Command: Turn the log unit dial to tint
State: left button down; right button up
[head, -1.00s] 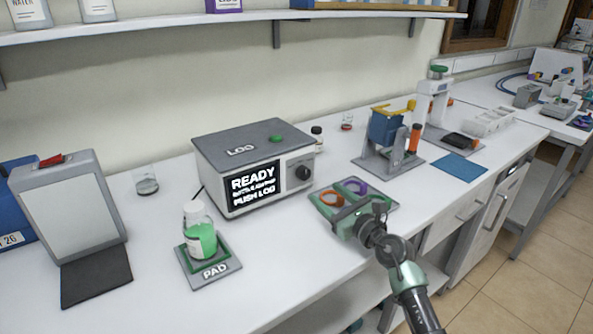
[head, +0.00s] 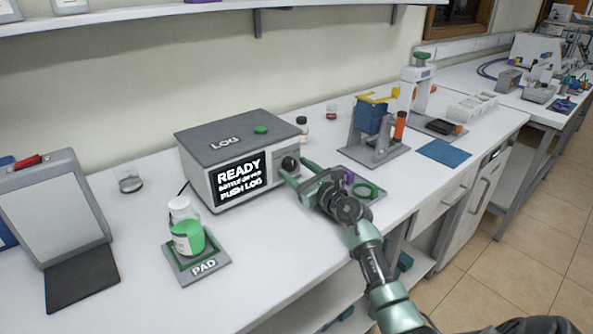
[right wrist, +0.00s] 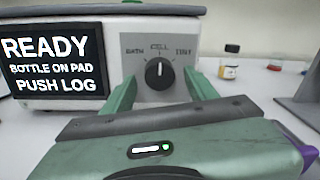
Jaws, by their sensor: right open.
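The grey log unit (head: 236,135) has a black screen reading READY, BOTTLE ON PAD, PUSH LOG. Its black dial (right wrist: 159,73) is on the front face, right of the screen. The dial's white mark points up, at the middle label, with BATH to the left and what looks like TINT to the right. My right gripper (head: 297,174) is open in front of the dial. In the right wrist view its green fingers (right wrist: 162,93) stand on either side of the dial, apart from it. The left gripper is out of view.
A bottle with green contents (head: 187,237) stands on the pad (head: 207,267) left of the unit. A small bottle (head: 302,128) stands behind the unit's right side. A tray with rings (head: 376,197) lies partly behind my right arm. A blue-and-grey stand (head: 371,122) is farther right.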

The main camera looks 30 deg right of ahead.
jog(key=c, duration=1.2)
grip_shut()
jog(key=shift+r+m+p, duration=0.1)
jog(key=shift+m+p, duration=0.3)
jog(key=shift+p, duration=0.2)
jog(key=m+p, duration=0.2)
jog(key=p, duration=0.1)
jog(key=shift+r+m, duration=0.15)
jog(key=shift+m, duration=0.25)
jog(key=m+p, duration=0.2)
jog(key=shift+m+p, duration=0.3)
pick_arm(q)
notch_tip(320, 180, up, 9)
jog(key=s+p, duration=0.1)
jog(key=p, duration=0.1)
pick_arm(e)
jog(key=shift+m, duration=1.8)
jog(key=shift+f+y, duration=0.2)
jog(key=shift+y, duration=0.1)
